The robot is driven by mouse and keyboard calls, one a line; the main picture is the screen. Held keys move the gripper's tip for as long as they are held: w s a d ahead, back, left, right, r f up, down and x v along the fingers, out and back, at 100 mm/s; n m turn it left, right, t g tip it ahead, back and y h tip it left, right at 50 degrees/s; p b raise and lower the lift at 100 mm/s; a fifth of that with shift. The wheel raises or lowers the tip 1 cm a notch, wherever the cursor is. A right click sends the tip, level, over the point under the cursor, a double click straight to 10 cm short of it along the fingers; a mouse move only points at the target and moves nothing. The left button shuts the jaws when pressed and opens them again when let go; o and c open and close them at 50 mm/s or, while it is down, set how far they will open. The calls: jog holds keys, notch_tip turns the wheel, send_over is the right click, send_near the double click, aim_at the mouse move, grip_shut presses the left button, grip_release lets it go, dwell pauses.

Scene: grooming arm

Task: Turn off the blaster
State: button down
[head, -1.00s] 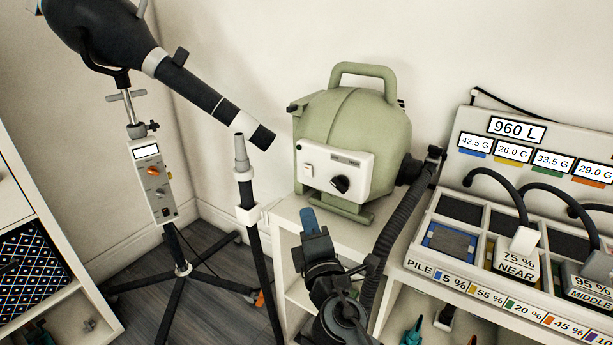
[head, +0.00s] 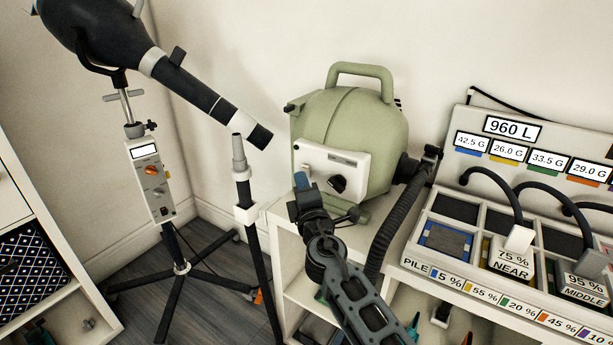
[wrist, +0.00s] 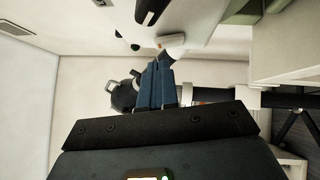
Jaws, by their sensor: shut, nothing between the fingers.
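The green blaster (head: 352,125) stands on a white shelf unit, with a handle on top and a hose at its right side. Its white control panel (head: 345,163) faces me, with a black knob (head: 338,184) on it. The small switch left of the knob is mostly hidden behind my fingertips in the head view, so its position is unclear. In the wrist view a white rocker (wrist: 172,41) stands out from the panel just beyond the fingertips. My gripper (head: 301,181) is shut and empty, its blue fingertips (wrist: 160,68) at the panel's lower left. I cannot tell whether they touch.
A black dryer (head: 100,45) on a stand with a control box (head: 150,180) is at left. A thin black pole (head: 245,190) stands left of the blaster. The ribbed hose (head: 398,215) hangs close right of my arm. A tray rack (head: 440,262) with labels fills the right.

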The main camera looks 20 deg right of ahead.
jog(key=shift+w+d+r, duration=0.25)
jog(key=shift+w+d, duration=0.4)
jog(key=shift+d, duration=0.15)
